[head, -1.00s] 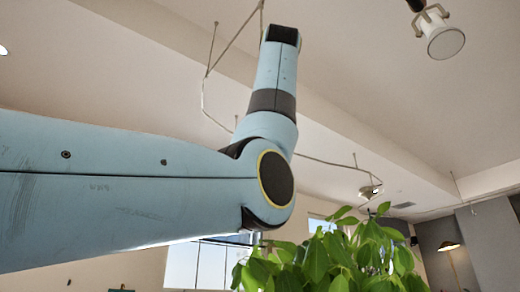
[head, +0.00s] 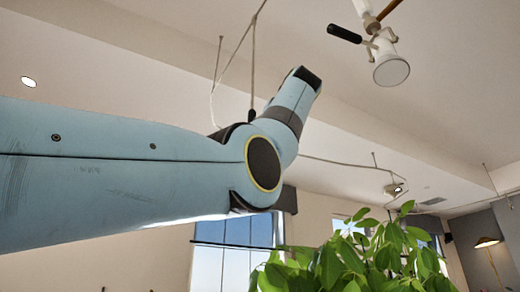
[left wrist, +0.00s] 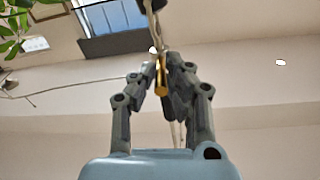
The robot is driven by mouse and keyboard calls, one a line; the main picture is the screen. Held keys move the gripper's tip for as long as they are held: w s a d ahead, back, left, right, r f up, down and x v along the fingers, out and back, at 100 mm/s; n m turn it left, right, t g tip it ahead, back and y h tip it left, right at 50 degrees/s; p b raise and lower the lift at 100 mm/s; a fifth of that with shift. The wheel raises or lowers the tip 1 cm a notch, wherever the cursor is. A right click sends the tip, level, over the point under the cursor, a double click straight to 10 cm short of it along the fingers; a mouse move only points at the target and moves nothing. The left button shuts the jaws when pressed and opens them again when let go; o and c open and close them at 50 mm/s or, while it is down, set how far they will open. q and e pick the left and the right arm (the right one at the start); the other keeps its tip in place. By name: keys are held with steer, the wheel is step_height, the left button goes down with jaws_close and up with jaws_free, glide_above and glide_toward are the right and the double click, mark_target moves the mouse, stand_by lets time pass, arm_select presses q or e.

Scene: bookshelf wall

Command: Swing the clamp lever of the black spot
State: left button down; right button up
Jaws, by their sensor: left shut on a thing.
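In the left wrist view my left gripper (left wrist: 163,62) is shut on a slim brass-coloured bar (left wrist: 161,86), which looks like a lever. A black piece (left wrist: 152,5) and a pale stem show above the fingertips. I cannot tell from this whether they belong to the black spot. In the head view my left arm comes in from the left and bends up toward the middle. Its gripper does not show there. My right gripper is in neither view.
In the head view a white spot lamp (head: 391,70) with a black handle (head: 345,34) hangs at the upper right. A thin cable (head: 240,42) runs behind my arm. A leafy plant (head: 350,262) stands at the lower right. Open air lies between plant and lamp.

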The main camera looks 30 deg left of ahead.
arm_select(q)
steer(key=c, duration=1.6)
jaws_free()
steer(key=shift+o, duration=1.2)
steer(key=shift+w+f, duration=0.1)
steer(key=shift+w, duration=0.1)
steer(key=shift+s, duration=0.1)
steer(key=v, duration=0.7)
steer(key=shift+d, duration=0.15)
steer(key=shift+s, duration=0.1)
